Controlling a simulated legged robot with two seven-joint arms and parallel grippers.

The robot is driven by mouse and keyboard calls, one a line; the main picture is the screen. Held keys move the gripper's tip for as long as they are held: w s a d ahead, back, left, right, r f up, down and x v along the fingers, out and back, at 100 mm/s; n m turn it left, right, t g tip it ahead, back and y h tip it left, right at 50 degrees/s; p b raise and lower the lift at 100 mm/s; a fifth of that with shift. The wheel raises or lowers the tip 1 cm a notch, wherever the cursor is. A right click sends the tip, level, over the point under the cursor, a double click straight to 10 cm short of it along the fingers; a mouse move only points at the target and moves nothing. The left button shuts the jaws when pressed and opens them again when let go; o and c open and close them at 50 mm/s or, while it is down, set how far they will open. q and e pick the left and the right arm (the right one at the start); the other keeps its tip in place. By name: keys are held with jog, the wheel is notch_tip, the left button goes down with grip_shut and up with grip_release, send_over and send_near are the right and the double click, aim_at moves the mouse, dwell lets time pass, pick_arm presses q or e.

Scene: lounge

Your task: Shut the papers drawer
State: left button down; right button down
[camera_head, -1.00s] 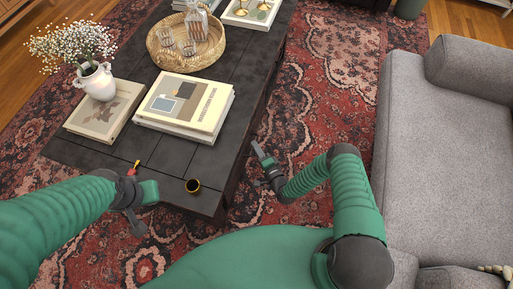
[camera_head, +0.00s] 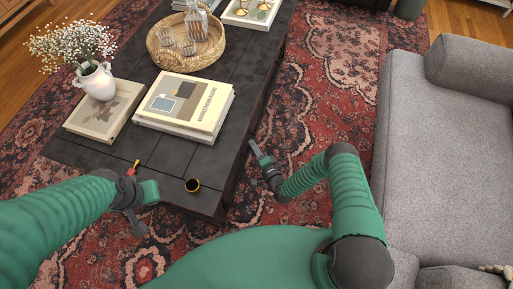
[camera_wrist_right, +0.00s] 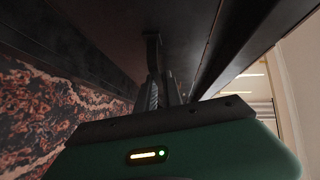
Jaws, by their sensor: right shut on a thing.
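The black coffee table (camera_head: 165,185) has its long right side facing my right arm. The papers drawer's front is hidden under the tabletop edge in the head view. In the right wrist view a dark panel (camera_wrist_right: 190,20) carries a dark curved handle (camera_wrist_right: 152,48). My right gripper (camera_head: 260,165) is beside the table's right side, and its fingers (camera_wrist_right: 160,90) are shut on that handle. How far the drawer stands out cannot be told. My left gripper (camera_head: 145,208) is at the table's near end; its fingers are not clear.
A grey sofa (camera_head: 450,130) stands to the right. Patterned rug (camera_head: 325,75) lies between table and sofa.

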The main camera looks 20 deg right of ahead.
jog(key=shift+w+a+f, duration=0.1)
jog(key=shift+w+a, duration=0.25)
jog(key=shift+a, duration=0.25)
jog(key=shift+w+a+f, duration=0.1)
jog(key=shift+w+a, duration=0.2)
jog(key=shift+a, duration=0.3)
jog(key=c, duration=1.5)
grip_release()
jog(key=shift+w, duration=0.1)
jog(key=shift+r, duration=0.15)
jog(key=p+v, duration=0.4)
jog(key=v, duration=1.2)
jog(key=shift+s+d+p, duration=0.15)
jog(key=shift+s+p, duration=0.2)
jog(key=shift+s, duration=0.05)
